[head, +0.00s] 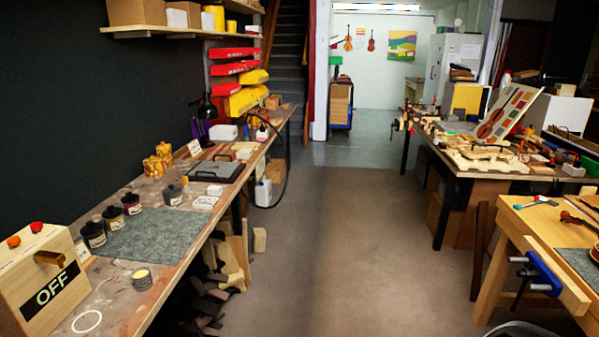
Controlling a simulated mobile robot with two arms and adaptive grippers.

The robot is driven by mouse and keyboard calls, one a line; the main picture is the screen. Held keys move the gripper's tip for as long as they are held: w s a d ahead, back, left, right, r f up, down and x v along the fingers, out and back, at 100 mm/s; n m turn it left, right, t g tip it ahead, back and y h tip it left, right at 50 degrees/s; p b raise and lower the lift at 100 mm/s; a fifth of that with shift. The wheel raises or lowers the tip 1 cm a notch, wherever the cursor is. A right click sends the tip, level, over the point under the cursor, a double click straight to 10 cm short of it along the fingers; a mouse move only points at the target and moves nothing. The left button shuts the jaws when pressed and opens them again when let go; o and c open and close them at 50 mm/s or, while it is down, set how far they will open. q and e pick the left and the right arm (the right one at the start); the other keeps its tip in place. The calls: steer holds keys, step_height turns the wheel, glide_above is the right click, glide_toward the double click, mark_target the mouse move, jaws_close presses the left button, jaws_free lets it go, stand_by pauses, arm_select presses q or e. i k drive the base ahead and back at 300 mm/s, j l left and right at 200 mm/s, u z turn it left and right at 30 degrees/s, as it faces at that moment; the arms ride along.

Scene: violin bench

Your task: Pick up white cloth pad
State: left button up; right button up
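No thing in the head view is plainly a cloth pad. A small white pad-like piece (215,190) lies on the left bench, beyond the grey mat and near a white card with dark marks (205,202). A larger white block (223,132) sits farther back on the same bench; whether it is cloth, I cannot tell. Neither of my grippers is in view.
The left bench (112,282) holds a grey mat (150,236), dark labelled jars (131,204), a round tin (141,279) and a wooden box marked OFF (50,290). A workbench with a blue vise (540,272) stands right. The floor (350,255) between is clear.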

mark_target(212, 190)
steer(key=i, duration=1)
steer(key=i+l+u, duration=0.15)
steer(key=i, duration=0.9)
